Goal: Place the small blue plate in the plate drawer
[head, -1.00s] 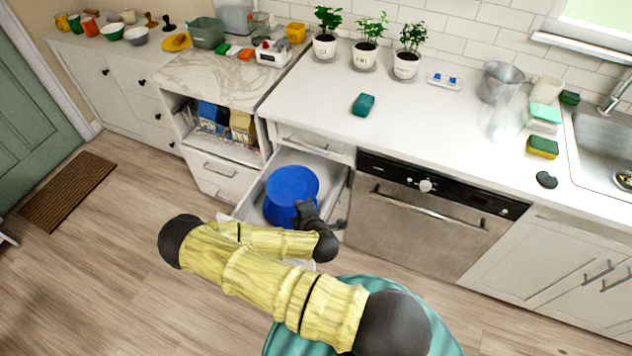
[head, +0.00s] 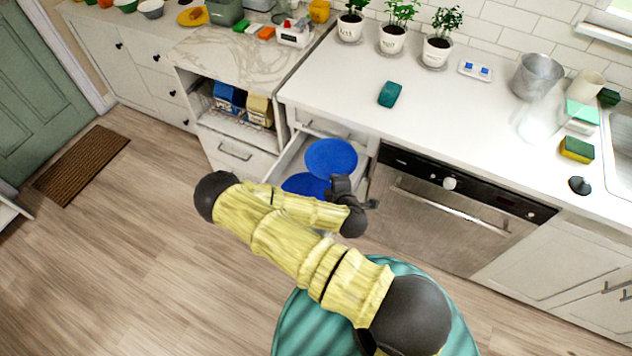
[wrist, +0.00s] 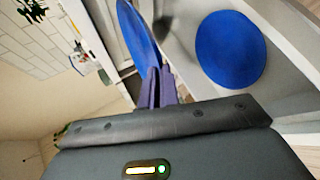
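The open plate drawer (head: 285,163) is below the counter, left of the dishwasher. My gripper (head: 341,184) is over the drawer and shut on the rim of a blue plate (head: 331,158). In the wrist view my fingers (wrist: 160,85) are close together at the lower edge of this plate (wrist: 139,34), seen nearly edge-on. A second round blue plate (head: 305,184) lies inside the drawer, and also shows in the wrist view (wrist: 231,50). The held plate is apart from it in the wrist view. My arm hides the drawer's front.
A teal sponge (head: 389,94) and potted plants (head: 393,38) are on the white counter. The dishwasher (head: 440,213) is right of the drawer. A shelf with cartons (head: 244,104) is to the left. The floor at left is free apart from a brown mat (head: 82,166).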

